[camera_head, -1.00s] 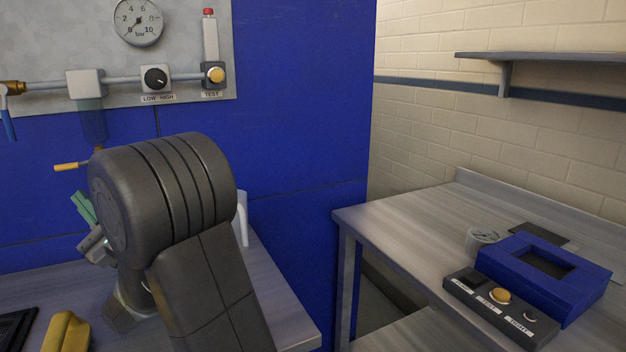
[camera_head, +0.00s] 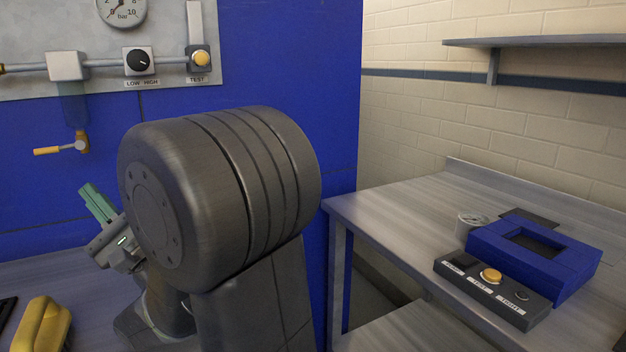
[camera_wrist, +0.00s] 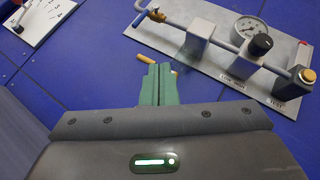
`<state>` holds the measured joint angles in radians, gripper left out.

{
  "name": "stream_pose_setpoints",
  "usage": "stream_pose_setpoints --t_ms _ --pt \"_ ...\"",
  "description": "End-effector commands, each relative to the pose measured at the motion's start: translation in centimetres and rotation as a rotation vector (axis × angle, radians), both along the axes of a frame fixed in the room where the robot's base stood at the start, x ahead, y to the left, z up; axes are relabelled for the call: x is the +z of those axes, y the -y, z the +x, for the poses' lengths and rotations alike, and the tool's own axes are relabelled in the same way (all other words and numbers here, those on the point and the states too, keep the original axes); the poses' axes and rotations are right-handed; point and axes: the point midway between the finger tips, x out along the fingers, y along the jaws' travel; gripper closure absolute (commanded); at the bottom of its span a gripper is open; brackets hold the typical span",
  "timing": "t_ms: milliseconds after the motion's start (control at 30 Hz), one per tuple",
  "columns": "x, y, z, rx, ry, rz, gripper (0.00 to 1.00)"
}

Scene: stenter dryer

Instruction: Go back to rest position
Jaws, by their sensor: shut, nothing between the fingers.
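My gripper (camera_head: 97,203) has green fingers and shows at the left of the head view, partly behind my large dark arm joint. It is raised above the grey bench, in front of the blue panel. In the wrist view my gripper (camera_wrist: 158,84) has its two green fingers together, with nothing between them. It points toward the blue panel, and a yellow handle shows just beyond the fingertips. My arm hides much of the bench and panel in the head view.
The pipe board (camera_head: 100,75) has a gauge (camera_head: 122,8), a LOW/HIGH knob (camera_head: 139,61), a yellow TEST button (camera_head: 201,58) and a yellow-handled valve (camera_head: 62,149). A yellow object (camera_head: 44,325) lies lower left. The right table (camera_head: 395,215) holds a blue frame (camera_head: 560,258) and button box (camera_head: 492,290).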

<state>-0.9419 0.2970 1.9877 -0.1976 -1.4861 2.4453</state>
Motion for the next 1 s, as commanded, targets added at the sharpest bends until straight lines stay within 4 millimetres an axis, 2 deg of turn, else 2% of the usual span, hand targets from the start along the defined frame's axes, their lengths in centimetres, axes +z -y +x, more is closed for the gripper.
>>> stream_pose_setpoints --t_ms 33,467,500,1000 --pt "-0.2 -1.2 0.4 0.004 -0.002 -0.003 1.0" --pt "-0.2 -9.3 3.4 0.001 -0.001 -0.003 1.0" --pt "0.4 -9.1 3.6 -0.003 0.001 -0.009 1.0" --pt "0.3 -8.8 5.3 -0.009 0.035 -0.063 1.0"
